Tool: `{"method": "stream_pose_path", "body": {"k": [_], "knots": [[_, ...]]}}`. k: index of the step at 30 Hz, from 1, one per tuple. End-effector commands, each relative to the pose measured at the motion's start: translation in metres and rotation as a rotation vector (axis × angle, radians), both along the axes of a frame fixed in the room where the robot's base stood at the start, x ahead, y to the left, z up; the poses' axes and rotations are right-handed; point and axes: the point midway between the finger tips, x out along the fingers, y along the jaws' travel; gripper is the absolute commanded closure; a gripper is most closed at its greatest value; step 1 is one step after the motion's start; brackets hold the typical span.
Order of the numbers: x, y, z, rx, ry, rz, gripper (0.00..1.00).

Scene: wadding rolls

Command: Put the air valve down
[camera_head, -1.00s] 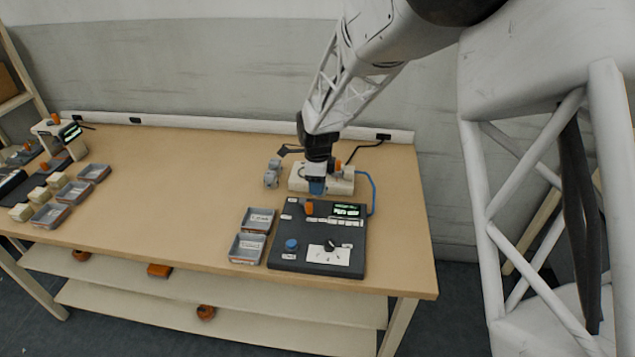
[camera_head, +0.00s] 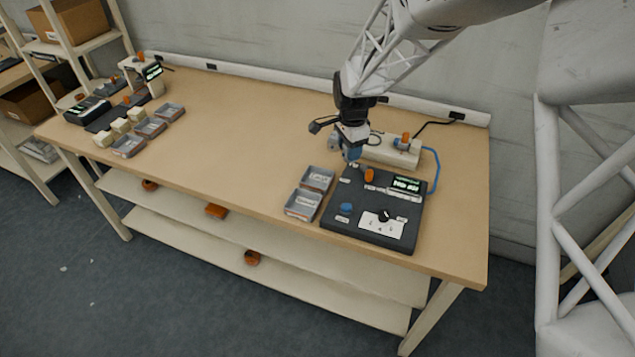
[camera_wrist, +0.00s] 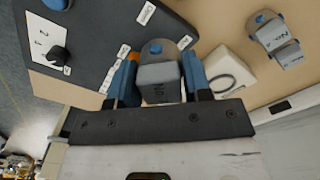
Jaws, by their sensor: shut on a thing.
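The grey air valve, with a blue round part on it, shows in the wrist view (camera_wrist: 158,80) between the blue fingers of my gripper (camera_wrist: 160,85). My gripper is shut on it. In the head view my gripper (camera_head: 352,153) is low, just left of the white block (camera_head: 392,152) and behind the dark control board (camera_head: 375,215). Whether the valve touches the table cannot be told. Another grey part with a blue top and a label (camera_wrist: 278,38) stands apart at the upper right of the wrist view; in the head view it is largely hidden behind my gripper.
Two grey trays (camera_head: 303,204) lie left of the board. An orange knob (camera_head: 369,176) stands up at the board's back edge. A blue hose (camera_head: 437,170) runs right of the white block. The table (camera_head: 240,130) is bare to the left, up to more trays and devices.

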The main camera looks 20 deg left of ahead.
Motion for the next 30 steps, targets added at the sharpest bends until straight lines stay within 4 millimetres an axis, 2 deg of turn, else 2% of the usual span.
{"method": "stream_pose_path", "body": {"k": [9, 15, 21, 30], "knots": [[-0.021, 0.045, 0.005, 0.0, -0.001, 0.412, 0.87], [-0.032, 0.067, 0.008, 0.001, -0.002, 0.628, 0.87], [-0.039, 0.079, 0.009, 0.001, -0.002, 0.75, 0.87], [-0.04, 0.081, 0.009, 0.001, -0.001, 0.782, 0.87]]}}
